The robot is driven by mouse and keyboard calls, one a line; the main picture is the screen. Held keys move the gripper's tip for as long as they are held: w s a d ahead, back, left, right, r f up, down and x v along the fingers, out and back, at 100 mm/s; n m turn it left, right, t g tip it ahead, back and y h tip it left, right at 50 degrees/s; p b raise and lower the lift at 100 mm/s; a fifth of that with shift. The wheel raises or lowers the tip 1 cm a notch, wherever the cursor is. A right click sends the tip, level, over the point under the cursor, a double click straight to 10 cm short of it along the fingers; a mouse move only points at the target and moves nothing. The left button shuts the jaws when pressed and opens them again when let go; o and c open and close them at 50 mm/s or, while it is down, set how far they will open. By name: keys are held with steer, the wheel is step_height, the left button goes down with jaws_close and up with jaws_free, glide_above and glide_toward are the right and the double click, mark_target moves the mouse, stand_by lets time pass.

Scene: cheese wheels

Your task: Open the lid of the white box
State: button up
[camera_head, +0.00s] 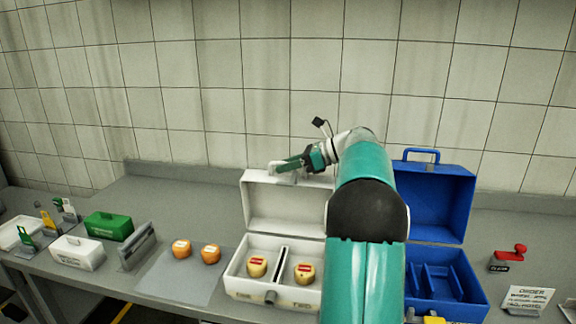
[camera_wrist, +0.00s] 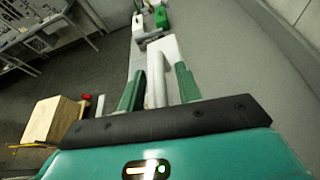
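The white box (camera_head: 236,284) stands on the counter in the head view, with its lid (camera_head: 285,210) raised upright at the back. Two yellow cheese wheels with red labels (camera_head: 257,266) (camera_head: 304,271) sit inside, one each side of a divider. My gripper (camera_head: 287,164) is at the lid's top edge. In the wrist view, the white lid handle (camera_wrist: 155,78) lies between my two green fingers (camera_wrist: 158,85). The fingers stand apart with some space beside the handle. My arm hides the box's right side.
An open blue box (camera_head: 440,205) stands close on the right. Two orange cheese wheels (camera_head: 182,250) (camera_head: 211,254) lie on a grey mat to the left. Farther left are a green box (camera_head: 109,226) and a small white box (camera_head: 78,253). A tiled wall rises behind.

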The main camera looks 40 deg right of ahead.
steer(key=v, duration=1.3)
steer(key=shift+s+d+r, duration=0.15)
steer(key=shift+s+d, duration=0.05)
steer(key=shift+s, duration=0.1)
steer(key=w+a+n, duration=0.1)
steer(key=a, duration=0.3)
steer(key=w+a+n+g, duration=0.1)
steer(key=a, duration=0.2)
steer(key=w+a+n+g, duration=0.1)
steer(key=a, duration=0.3)
steer(key=shift+w+a+r+n+h, duration=0.25)
steer(key=shift+a+r+n+h, duration=0.05)
steer(key=shift+h, duration=0.1)
steer(key=s+a+f+n+g+h, duration=0.25)
steer(key=a+n, duration=0.35)
steer(key=a, duration=0.6)
steer(key=s+a+f+n+g+h, duration=0.1)
steer(key=s+a+f+n+h, duration=0.25)
steer(key=a, duration=0.85)
steer(key=s+a+f+n+h, duration=0.2)
steer(key=s+a+f+n, duration=0.8)
steer(key=s+n, duration=0.3)
steer(key=n, duration=0.3)
steer(key=shift+s+t, duration=0.3)
steer(key=shift+t, duration=0.05)
